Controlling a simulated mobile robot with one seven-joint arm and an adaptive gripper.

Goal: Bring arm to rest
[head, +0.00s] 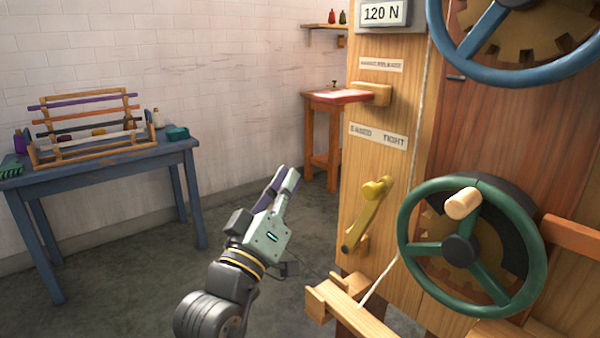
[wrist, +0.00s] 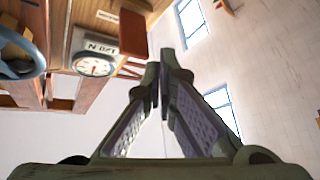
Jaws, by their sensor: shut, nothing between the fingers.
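My gripper (head: 287,178) is raised in the middle of the head view, its fingers pointing up and slightly right. The fingers are together and hold nothing. It hangs in free air, left of the wooden machine frame (head: 386,222) and apart from it. In the wrist view, the gripper (wrist: 165,62) shows its two fingertips meeting, with the wall and windows beyond them.
The wooden machine carries a green handwheel (head: 408,262), a blue wheel (head: 510,75), a yellow lever (head: 368,212) and a gauge reading 120 N (head: 382,13). A blue table (head: 100,160) with a thread rack (head: 85,118) stands at left. Open floor lies between.

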